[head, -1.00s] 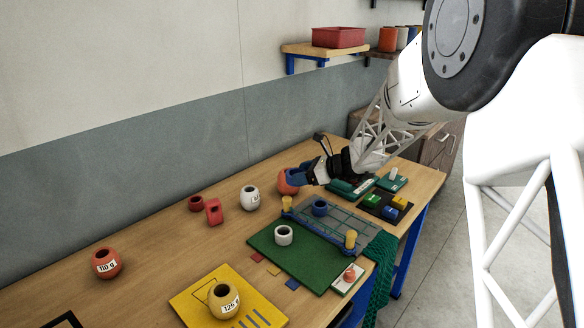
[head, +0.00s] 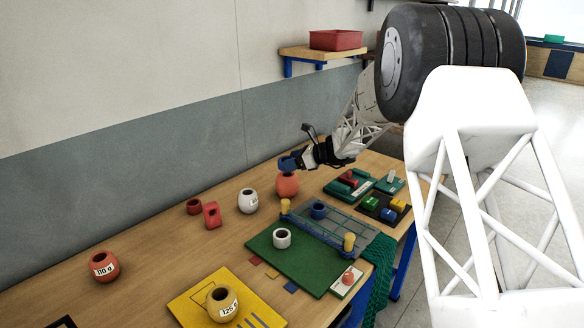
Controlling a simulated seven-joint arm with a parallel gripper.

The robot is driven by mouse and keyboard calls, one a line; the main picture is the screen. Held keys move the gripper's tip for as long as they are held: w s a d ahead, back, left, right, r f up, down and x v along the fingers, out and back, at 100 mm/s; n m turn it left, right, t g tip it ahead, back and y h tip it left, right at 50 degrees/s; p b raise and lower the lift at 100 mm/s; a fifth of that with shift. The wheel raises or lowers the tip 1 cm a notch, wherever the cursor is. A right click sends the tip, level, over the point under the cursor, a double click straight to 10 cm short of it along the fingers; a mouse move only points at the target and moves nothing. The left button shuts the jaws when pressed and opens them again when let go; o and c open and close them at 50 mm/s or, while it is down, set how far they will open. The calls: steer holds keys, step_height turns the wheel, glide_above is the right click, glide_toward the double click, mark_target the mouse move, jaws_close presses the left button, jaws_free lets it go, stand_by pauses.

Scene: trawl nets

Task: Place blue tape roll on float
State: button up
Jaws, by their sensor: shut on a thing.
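My gripper (head: 297,160) is shut on a dark blue thing (head: 287,163), which looks like the blue tape roll; its shape is partly hidden by the fingers. It is held just above the round orange-red float (head: 287,186), over its top. I cannot tell whether the two touch. A white float (head: 248,202) stands to the left, an orange float marked 110 g (head: 104,267) at the far left and a yellow float marked 125 g (head: 222,303) at the front.
A blue ring (head: 319,210) sits on the grey net frame (head: 345,229) with yellow posts. A white ring (head: 282,238) is on the green mat (head: 301,271). Red pieces (head: 211,215) lie left. Trays with coloured blocks (head: 383,207) are at right. The table's left middle is clear.

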mark_target(292, 175)
steer(key=shift+w+a, duration=0.1)
steer(key=shift+w, duration=0.5)
steer(key=shift+w+f, duration=0.15)
steer(key=shift+w, duration=0.35)
steer(key=shift+f, duration=1.65)
steer(key=shift+f, duration=0.15)
steer(key=o, duration=0.9)
steer(key=shift+s, duration=0.1)
steer(key=shift+o, duration=0.2)
